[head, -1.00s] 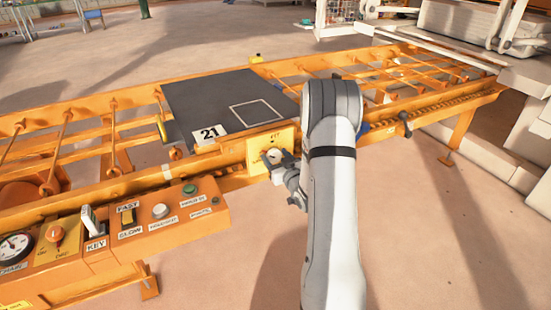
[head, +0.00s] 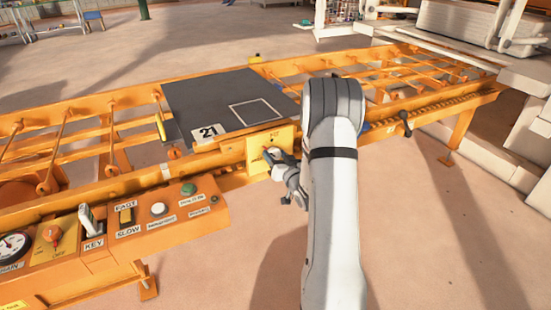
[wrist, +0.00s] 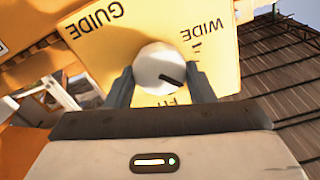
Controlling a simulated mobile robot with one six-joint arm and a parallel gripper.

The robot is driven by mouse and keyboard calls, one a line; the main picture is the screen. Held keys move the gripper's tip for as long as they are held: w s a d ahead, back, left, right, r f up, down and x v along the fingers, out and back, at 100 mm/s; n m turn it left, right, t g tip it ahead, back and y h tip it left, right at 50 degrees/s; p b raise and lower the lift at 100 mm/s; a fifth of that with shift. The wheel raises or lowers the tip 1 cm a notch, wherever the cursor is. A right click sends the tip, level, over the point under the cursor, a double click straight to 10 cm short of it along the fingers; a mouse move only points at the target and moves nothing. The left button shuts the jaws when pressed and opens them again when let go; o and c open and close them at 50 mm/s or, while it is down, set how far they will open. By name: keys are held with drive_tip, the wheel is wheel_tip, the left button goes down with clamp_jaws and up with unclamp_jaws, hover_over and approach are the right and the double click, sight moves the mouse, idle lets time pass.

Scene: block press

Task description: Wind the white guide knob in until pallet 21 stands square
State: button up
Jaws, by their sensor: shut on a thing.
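Pallet 21 (head: 200,100) is a dark grey plate with a white outline and a "21" label, lying on the orange roller conveyor. Its edges run roughly along the rails; I cannot tell whether it is exactly square. The white guide knob (wrist: 160,68) sits on a yellow plate (wrist: 130,30) lettered GUIDE, WIDE and FIT. The knob's dark pointer line points to the lower right in the wrist view. My gripper (wrist: 162,88) is shut on the knob, one finger on each side. In the head view my gripper (head: 279,160) reaches the plate at the conveyor's near side.
An orange control panel (head: 115,258) with a key, switches, buttons and a gauge stands at the lower left. A crank handle (head: 405,119) sticks out from the near rail (head: 455,101) at the right. Open floor (head: 430,230) lies at the lower right.

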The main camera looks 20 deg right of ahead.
drive_tip(key=o, duration=1)
drive_tip(key=shift+c, duration=0.2)
drive_tip(key=shift+s, duration=0.1)
drive_tip(key=s, duration=0.7)
drive_tip(key=shift+s+d+p, duration=0.15)
drive_tip(key=shift+s+p, duration=0.15)
drive_tip(key=shift+p, duration=0.05)
